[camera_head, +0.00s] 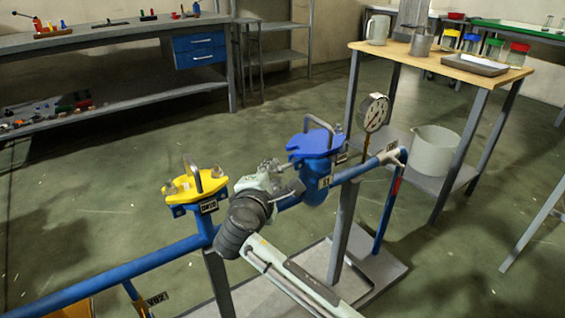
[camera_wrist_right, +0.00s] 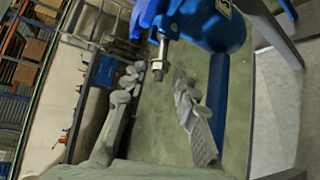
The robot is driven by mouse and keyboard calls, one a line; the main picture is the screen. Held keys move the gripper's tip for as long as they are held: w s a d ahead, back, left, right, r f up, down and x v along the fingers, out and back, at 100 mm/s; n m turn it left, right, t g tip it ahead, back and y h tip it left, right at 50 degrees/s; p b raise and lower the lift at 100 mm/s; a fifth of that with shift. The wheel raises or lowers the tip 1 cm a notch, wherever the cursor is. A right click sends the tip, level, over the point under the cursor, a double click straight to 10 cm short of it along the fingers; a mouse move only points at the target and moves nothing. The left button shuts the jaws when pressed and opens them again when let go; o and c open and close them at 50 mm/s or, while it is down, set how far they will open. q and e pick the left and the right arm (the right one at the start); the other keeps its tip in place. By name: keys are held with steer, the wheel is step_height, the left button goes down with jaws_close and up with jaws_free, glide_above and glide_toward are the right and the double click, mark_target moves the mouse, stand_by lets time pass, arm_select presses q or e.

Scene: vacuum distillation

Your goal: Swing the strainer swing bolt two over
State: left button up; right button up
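The blue strainer (camera_head: 318,178) has a blue lid with a grey handle and sits on the blue pipe. In the right wrist view its blue body (camera_wrist_right: 212,25) fills the top. A metal swing bolt with a nut (camera_wrist_right: 157,68) sticks out from under the blue lid edge there. My right gripper (camera_head: 284,178) is just left of the blue strainer. In the wrist view its fingers (camera_wrist_right: 158,80) are apart, with the bolt end between the tips in the picture. Contact cannot be made out. The head view hides the bolt behind the gripper. My left gripper is out of view.
A second strainer with a yellow lid (camera_head: 196,186) stands left on the same pipe (camera_head: 120,268). A pressure gauge (camera_head: 373,113) rises at right. A wooden table (camera_head: 440,62) with jars and a workbench (camera_head: 110,35) stand behind, with open floor between.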

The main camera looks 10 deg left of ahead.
steer(key=x, duration=0.6)
steer(key=shift+w, duration=0.25)
jaws_close()
